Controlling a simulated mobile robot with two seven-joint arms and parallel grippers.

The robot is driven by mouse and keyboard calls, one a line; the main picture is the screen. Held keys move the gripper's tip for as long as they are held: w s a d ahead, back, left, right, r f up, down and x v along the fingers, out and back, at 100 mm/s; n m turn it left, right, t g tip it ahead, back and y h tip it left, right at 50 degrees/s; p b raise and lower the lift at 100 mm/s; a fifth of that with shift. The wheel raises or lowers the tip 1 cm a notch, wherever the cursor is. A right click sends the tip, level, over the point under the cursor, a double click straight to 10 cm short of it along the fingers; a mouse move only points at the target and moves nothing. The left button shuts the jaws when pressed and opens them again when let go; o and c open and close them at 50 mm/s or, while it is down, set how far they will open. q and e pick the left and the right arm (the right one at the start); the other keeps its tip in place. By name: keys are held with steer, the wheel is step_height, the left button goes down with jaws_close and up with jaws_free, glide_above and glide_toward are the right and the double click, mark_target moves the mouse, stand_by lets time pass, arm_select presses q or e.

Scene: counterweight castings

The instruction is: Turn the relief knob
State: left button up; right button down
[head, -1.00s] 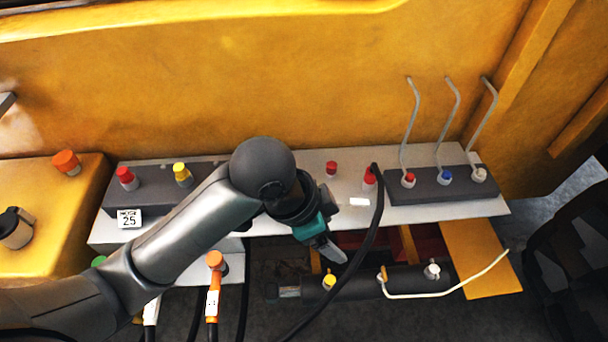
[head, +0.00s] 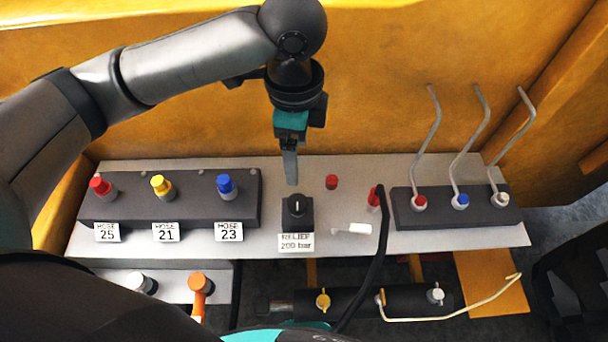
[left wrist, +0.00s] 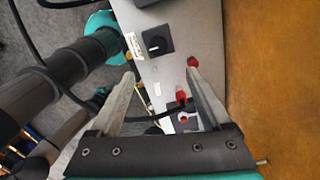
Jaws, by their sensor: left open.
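The relief knob (head: 296,207) is a black round knob with a white pointer line on a dark square base. It stands on the grey panel above a label reading RELIEF 200 bar (head: 296,242). It also shows in the left wrist view (left wrist: 155,44), beyond the fingers. My left gripper (head: 291,182) points down just behind the knob, apart from it. In the left wrist view the left gripper (left wrist: 163,82) has its two fingers spread with nothing held between them. My right gripper cannot be made out in either view.
A block with red, yellow and blue fittings (head: 248,195) stands left of the knob. A red cap (head: 331,182) and a black hose (head: 380,240) are to its right. A lever block (head: 440,218) with three tall bent levers stands further right. A yellow wall rises behind.

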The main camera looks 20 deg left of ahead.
arm_select(q)
steer(key=b, duration=0.1)
glide_above(298, 202)
step_height(298, 202, down, 6)
steer(key=r, duration=0.1)
step_height(298, 202, down, 8)
steer(key=shift+f+b, duration=0.25)
steer(key=shift+b, duration=0.35)
steer(key=shift+f, duration=0.8)
arm_select(e)
steer(key=shift+s+f, duration=1.3)
steer(key=shift+s, duration=0.15)
arm_select(q)
steer(key=shift+r, duration=0.1)
jaws_close()
arm_select(e)
steer(key=shift+s+g, duration=0.15)
steer(key=shift+g, duration=0.15)
